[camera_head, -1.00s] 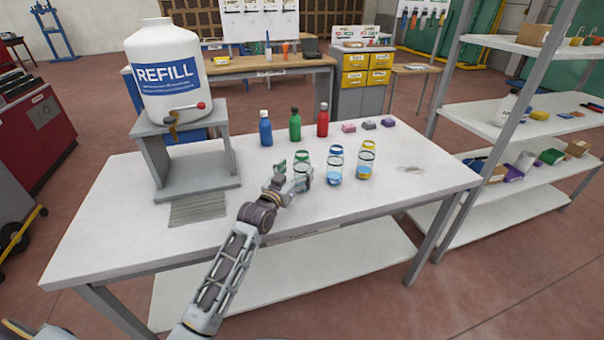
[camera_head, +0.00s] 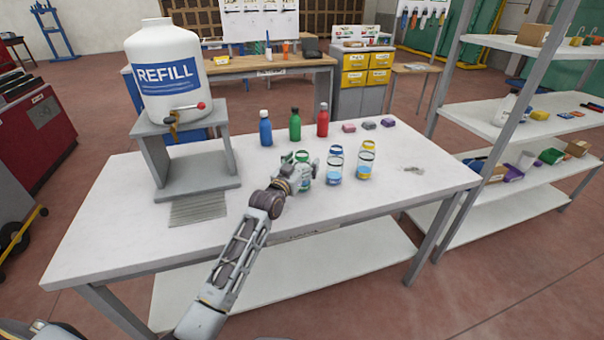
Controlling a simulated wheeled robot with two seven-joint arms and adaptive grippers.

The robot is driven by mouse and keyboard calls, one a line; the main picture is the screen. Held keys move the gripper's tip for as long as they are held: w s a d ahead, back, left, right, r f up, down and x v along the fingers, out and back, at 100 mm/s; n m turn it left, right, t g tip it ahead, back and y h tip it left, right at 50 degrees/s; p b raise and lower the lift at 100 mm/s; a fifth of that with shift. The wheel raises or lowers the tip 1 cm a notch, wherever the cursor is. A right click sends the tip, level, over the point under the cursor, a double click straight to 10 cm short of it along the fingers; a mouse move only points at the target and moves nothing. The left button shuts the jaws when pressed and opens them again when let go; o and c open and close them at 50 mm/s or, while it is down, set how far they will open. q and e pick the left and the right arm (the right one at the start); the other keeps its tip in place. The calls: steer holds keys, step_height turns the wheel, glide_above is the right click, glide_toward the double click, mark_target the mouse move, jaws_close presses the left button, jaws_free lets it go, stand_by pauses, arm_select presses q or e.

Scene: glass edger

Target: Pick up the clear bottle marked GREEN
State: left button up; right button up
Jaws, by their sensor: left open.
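A clear bottle with green bands (camera_head: 302,156) stands on the white table, the leftmost of three clear bottles; any lettering on it is too small to read. The blue-banded clear bottle (camera_head: 335,165) and the yellow-banded clear bottle (camera_head: 366,159) stand to its right. My left gripper (camera_head: 303,170) is open at the green-banded bottle and hides much of its lower part. I cannot tell whether the fingers touch the bottle or are on both sides of it. My right gripper is not in view.
Opaque blue (camera_head: 265,128), green (camera_head: 295,124) and red (camera_head: 322,120) bottles stand behind. Small coloured blocks (camera_head: 368,124) lie to their right. A large REFILL jug (camera_head: 168,95) on a grey stand (camera_head: 190,178) occupies the table's left. The table's front right (camera_head: 410,190) is mostly clear.

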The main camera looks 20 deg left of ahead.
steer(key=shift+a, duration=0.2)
arm_select(q)
steer(key=c, duration=1.2)
steer(key=shift+o, duration=0.2)
steer(key=shift+r, duration=0.5)
step_height(320, 180, up, 8)
steer(key=shift+f, duration=0.1)
steer(key=shift+r, duration=0.6)
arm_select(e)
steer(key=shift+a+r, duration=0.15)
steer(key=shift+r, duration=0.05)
